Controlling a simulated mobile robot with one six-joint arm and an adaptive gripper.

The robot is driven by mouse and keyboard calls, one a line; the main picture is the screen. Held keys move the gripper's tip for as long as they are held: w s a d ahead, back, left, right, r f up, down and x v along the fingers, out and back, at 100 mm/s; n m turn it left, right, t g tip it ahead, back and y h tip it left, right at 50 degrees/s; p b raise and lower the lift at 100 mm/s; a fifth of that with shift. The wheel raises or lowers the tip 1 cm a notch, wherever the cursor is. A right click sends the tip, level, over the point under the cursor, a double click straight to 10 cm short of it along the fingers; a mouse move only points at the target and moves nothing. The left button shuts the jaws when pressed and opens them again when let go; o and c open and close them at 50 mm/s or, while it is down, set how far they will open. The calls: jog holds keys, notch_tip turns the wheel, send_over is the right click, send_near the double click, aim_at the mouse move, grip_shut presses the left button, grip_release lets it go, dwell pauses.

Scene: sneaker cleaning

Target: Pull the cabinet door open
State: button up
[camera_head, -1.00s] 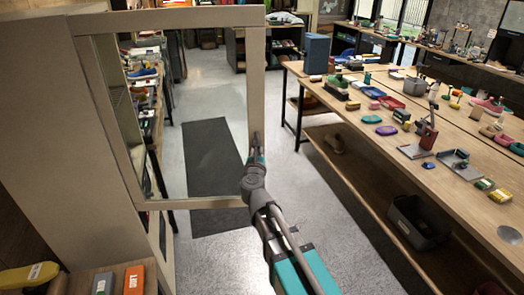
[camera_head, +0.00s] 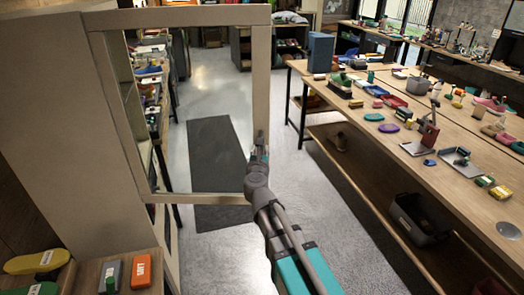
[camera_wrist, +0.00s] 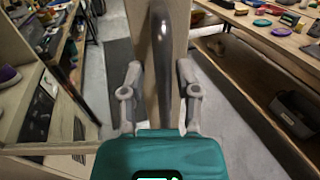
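The cabinet door (camera_head: 260,90) is a pale frame with a see-through pane. It stands swung out from the tall pale cabinet (camera_head: 50,130) at the left, with a gap behind it. My gripper (camera_head: 260,145) is at the lower part of the door's right-hand upright. In the wrist view, a dark curved handle (camera_wrist: 161,60) runs down the face of this upright (camera_wrist: 178,25). My gripper's two fingers (camera_wrist: 159,67) straddle the handle, one on each side. They look spread, with a visible gap to the handle; contact is not clear.
A long wooden workbench (camera_head: 420,130) with many small items runs along the right. A dark bin (camera_head: 415,220) sits on its lower shelf. A low wooden surface (camera_head: 88,275) with colored blocks is at the lower left. The floor between is clear, with a dark mat (camera_head: 212,165).

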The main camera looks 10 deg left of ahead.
jog(key=shift+d, duration=0.15)
jog(key=s, duration=0.7)
jog(key=shift+s, duration=0.25)
jog(key=shift+d, duration=0.1)
dwell(0.5)
